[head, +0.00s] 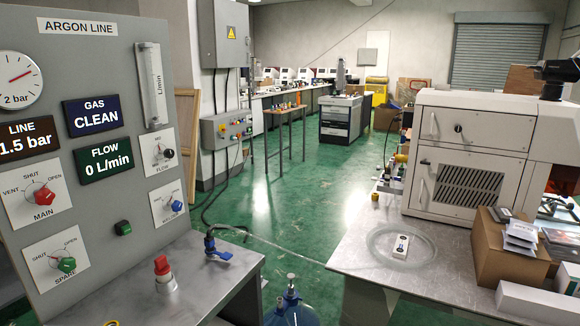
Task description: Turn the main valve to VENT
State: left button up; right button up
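The main valve (43,195) is a red knob on a white plate at the lower left of the grey ARGON LINE panel (105,52). Its plate reads VENT on the left, SHUT at the top and OPEN on the right. The knob's pointer is too small to read surely. The LINE display (27,138) reads 1.5 bar, the GAS display (92,115) CLEAN, and the FLOW display (104,162) 0 L/min. The gauge (17,78) shows about 2 bar. Neither gripper is in view.
A green spare knob (66,264) sits below the main valve. A blue knob (178,206) and a black flow knob (168,153) are to its right. A red-topped fitting (162,268) and a blue-handled valve (215,250) stand on the bench before the panel.

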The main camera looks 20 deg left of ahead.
aim_at(45, 197)
jog(key=u, duration=2.1)
